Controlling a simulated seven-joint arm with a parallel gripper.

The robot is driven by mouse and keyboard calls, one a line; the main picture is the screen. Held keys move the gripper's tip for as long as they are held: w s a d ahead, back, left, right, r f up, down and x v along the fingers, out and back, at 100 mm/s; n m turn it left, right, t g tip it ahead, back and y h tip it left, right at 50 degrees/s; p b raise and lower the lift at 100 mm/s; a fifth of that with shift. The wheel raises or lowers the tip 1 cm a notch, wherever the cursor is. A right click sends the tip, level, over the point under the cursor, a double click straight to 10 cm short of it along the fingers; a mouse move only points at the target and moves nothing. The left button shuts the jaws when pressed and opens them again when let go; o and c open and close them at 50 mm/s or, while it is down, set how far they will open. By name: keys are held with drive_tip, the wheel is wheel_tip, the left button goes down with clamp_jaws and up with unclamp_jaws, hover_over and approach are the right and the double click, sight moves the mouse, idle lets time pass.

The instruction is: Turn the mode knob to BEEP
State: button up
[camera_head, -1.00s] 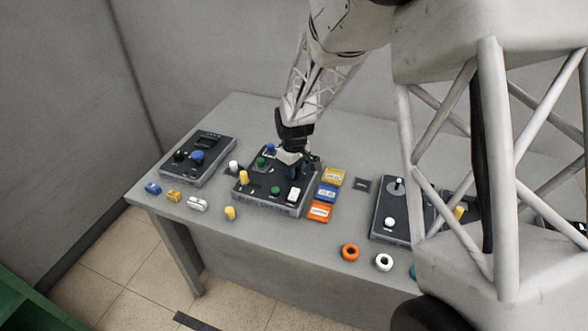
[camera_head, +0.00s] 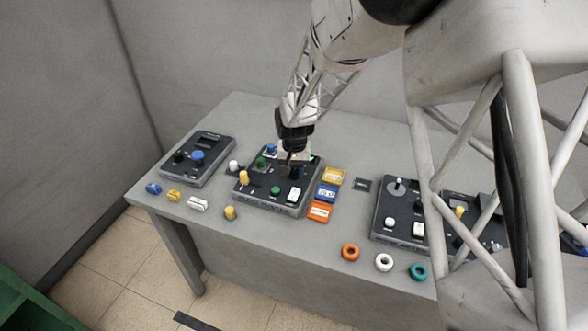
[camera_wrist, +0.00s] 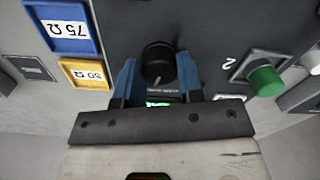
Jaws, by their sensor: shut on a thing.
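The mode knob (camera_wrist: 158,62) is black and round with a light pointer line, on the dark panel of the middle console (camera_head: 262,198). In the wrist view my gripper (camera_wrist: 157,76) has its blue fingers on either side of the knob, shut on it. A small green-lit display (camera_wrist: 158,102) shows just below the knob, partly covered by the gripper; I cannot read its text or the mode labels. In the head view the knob (camera_head: 294,173) shows small and dark under my gripper (camera_head: 291,161).
Beside the console lie yellow (camera_head: 333,177), blue (camera_head: 326,193) and orange (camera_head: 319,212) labelled blocks. A green button (camera_wrist: 264,80) and a blue knob (camera_head: 271,149) are close by. Other consoles stand left (camera_head: 198,158) and right (camera_head: 398,212). Loose rings (camera_head: 384,262) lie near the table's front edge.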

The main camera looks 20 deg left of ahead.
sight(294, 170)
drive_tip(key=m, duration=0.6)
drive_tip(key=shift+r+m, duration=0.1)
drive_tip(key=shift+m, duration=0.2)
idle(0.4)
drive_tip(key=o, duration=0.9)
drive_tip(key=shift+r, duration=0.1)
wheel_tip(294, 170, up, 7)
drive_tip(key=shift+r, duration=0.25)
